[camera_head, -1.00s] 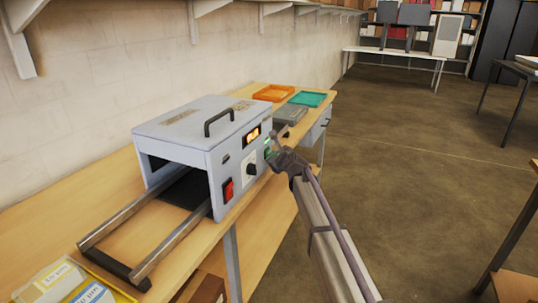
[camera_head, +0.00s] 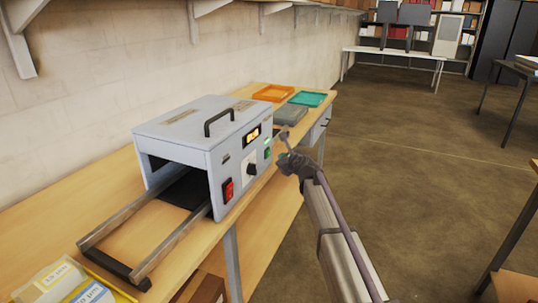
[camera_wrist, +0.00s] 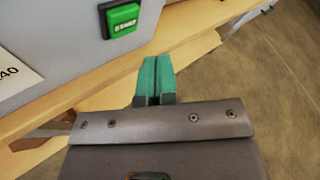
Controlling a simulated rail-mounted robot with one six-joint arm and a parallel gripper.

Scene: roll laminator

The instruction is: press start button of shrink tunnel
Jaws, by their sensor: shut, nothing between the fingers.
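The shrink tunnel (camera_head: 195,135) is a pale grey box with a black handle on top, standing on a wooden bench. Its green start button (camera_head: 267,153) is on the front face, near the right end. In the wrist view the start button (camera_wrist: 122,20) shows large at the upper left, with "START" on it. My gripper (camera_head: 283,135) is in front of the right end of the tunnel, apart from the button. In the wrist view its teal fingertips (camera_wrist: 155,65) are together and empty, below and right of the button.
A lit orange display (camera_head: 252,134), a black knob (camera_head: 251,169) and a red switch (camera_head: 228,190) share the front face. Two rails (camera_head: 165,243) stick out at left. Orange (camera_head: 272,93) and teal (camera_head: 307,99) trays lie behind.

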